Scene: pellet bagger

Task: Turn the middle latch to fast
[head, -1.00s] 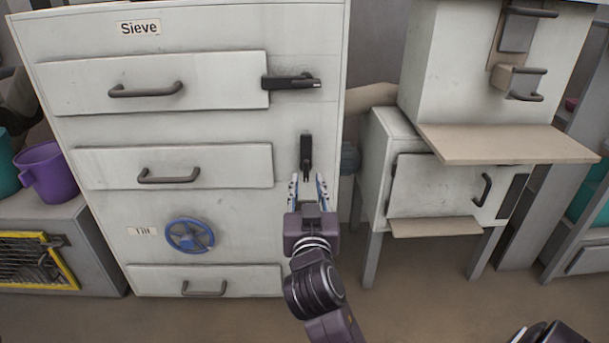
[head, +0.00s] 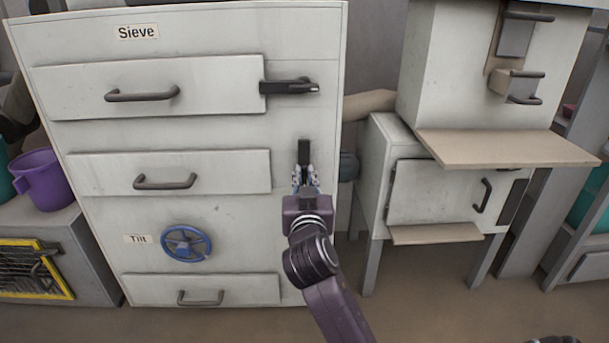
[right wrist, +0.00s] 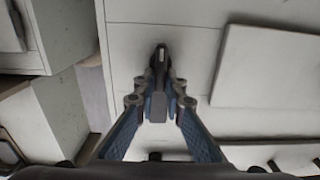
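The middle latch (head: 304,153) is a black handle on the white Sieve cabinet, to the right of the middle drawer (head: 225,170). It hangs straight down. My right gripper (head: 305,179) is at the lower part of this latch, with one finger on each side. The right wrist view shows the latch (right wrist: 158,62) between the fingertips (right wrist: 159,100), which appear closed against it. The fingers hide part of the handle. The upper latch (head: 290,87) lies horizontal, reaching over the edge of the top drawer (head: 150,84). My left gripper is not in view.
A blue handwheel (head: 186,243) marked Tilt sits lower on the cabinet, above the bottom drawer (head: 245,289). A purple bucket (head: 46,181) stands at the left. A machine with a beige shelf (head: 505,148) stands at the right. The floor in front shows free room.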

